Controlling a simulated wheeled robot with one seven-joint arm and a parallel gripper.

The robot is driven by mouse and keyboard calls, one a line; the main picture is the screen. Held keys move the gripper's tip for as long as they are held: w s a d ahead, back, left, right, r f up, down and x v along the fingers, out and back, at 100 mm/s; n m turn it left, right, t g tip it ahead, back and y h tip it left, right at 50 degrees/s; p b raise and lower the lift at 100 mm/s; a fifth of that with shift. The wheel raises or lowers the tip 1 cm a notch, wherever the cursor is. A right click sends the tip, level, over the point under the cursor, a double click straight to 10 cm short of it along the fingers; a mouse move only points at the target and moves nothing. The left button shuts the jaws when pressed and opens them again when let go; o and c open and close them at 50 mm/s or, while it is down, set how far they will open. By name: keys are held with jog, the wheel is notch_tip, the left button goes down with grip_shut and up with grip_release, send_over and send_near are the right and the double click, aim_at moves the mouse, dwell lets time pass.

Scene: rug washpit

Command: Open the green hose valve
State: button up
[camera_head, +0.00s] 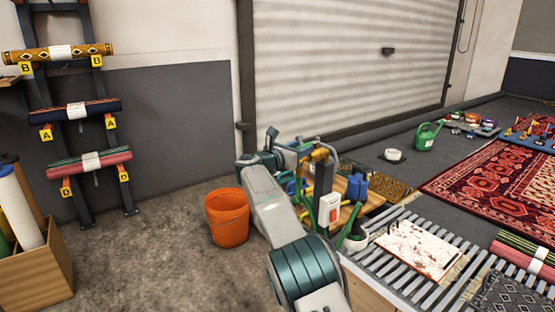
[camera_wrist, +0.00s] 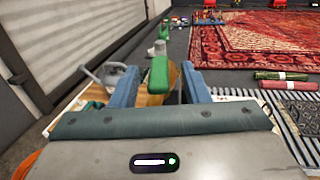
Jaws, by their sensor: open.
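The green valve handle (camera_wrist: 158,76) stands upright in the middle of the wrist view, with a brass-coloured part behind it. My gripper (camera_wrist: 159,67) is open, with one blue finger to the left of the handle and one to the right. Gaps show on both sides, so the fingers do not appear to press on it. The depth of the handle between the fingers is hard to judge. In the head view my arm reaches to the crowded fittings at the bench's near end, and I cannot clearly pick out the handle there.
An orange bucket (camera_head: 227,217) stands on the floor left of my arm. A white box with a red switch (camera_head: 329,210) and a blue object (camera_head: 357,187) are close by. A grey metal fitting (camera_wrist: 112,77) lies left of the handle. A green watering can (camera_head: 426,136) stands farther back.

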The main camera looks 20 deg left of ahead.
jog(key=p+v, duration=0.1)
jog(key=v, duration=1)
jog(key=w+d+r+n+t+y+p, duration=0.1)
jog(key=w+d+r+n+y+p, duration=0.2)
jog(key=d+r+n+p, duration=0.35)
jog(key=w+d+r+n+t+y+p, duration=0.1)
jog(key=w+d+r+n+y+p, duration=0.15)
jog(key=r, duration=0.75)
jog(key=s+d+r+n+g+y+p, duration=0.3)
jog(key=s+d+r+n+y+p, duration=0.2)
jog(key=d+r+n+p, duration=0.65)
jog(key=s+d+f+n+g+h+p, duration=0.1)
jog(key=s+d+n+g+p, duration=0.3)
jog(key=s, duration=0.8)
jog(key=s+d+f+n+g+h+p, duration=0.1)
jog(key=s+d+n+g+p, duration=0.3)
jog(key=s+d+n, duration=0.5)
jog(key=s+d+f+n+g+h+p, duration=0.1)
jog(key=s+d+f+n+g+p, duration=0.2)
jog(key=s, duration=1.3)
jog(key=d+n+g+p, duration=0.1)
jog(key=d+n+p, duration=0.2)
jog(key=d+n, duration=0.1)
jog(key=shift+s+d+f+g, duration=0.25)
jog(key=shift+s+d+g, duration=0.15)
jog(key=shift+d, duration=0.35)
